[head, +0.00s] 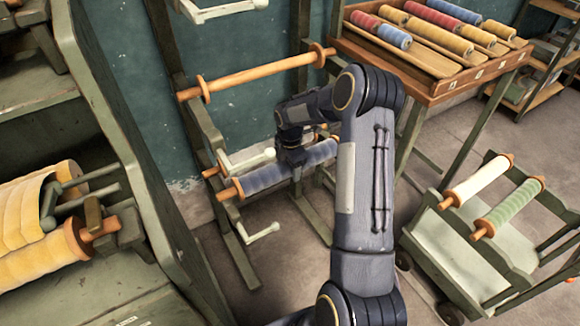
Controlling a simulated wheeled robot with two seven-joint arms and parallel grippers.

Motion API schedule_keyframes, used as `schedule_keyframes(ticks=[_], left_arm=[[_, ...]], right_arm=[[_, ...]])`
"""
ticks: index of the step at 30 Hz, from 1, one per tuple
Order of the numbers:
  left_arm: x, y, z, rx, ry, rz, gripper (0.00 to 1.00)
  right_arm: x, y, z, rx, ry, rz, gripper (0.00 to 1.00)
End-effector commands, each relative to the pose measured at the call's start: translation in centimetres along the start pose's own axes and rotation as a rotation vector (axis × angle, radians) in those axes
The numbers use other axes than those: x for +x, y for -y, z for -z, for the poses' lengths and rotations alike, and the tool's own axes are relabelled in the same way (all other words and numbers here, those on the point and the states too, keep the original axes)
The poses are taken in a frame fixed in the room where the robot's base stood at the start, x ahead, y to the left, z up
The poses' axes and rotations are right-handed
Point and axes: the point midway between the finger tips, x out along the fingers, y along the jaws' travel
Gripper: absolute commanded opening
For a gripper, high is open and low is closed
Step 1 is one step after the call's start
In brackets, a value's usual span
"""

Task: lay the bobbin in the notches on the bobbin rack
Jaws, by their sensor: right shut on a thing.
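The blue bobbin (265,179) has orange wooden ends and lies slantwise in the head view, its left end lower in the picture. My right gripper (294,160) reaches down from above and is shut on it near its middle, hiding part of the yarn. The green bobbin rack (203,122) stands against the teal wall, with an empty orange wooden roller across its upper part. The bobbin is at the rack's lower part, between pale handles. I cannot tell whether its ends rest in the notches or sit just above them. My left gripper is not in view.
A green cart (466,243) at right carries a cream and a green bobbin. A wooden table (436,88) with trays of coloured bobbins stands at upper right. Large yellow rolls (45,250) sit in a green frame at left. Some floor is clear between rack and cart.

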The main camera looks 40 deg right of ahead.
Motion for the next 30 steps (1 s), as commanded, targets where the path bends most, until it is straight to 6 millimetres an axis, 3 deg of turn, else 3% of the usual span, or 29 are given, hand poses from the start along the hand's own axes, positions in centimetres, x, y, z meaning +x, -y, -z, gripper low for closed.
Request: schedule_keyframes(ticks=[30], left_arm=[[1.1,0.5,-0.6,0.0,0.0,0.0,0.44]], right_arm=[[2.0,0.0,0.0,0.0,0.0,-0.001,0.2]])
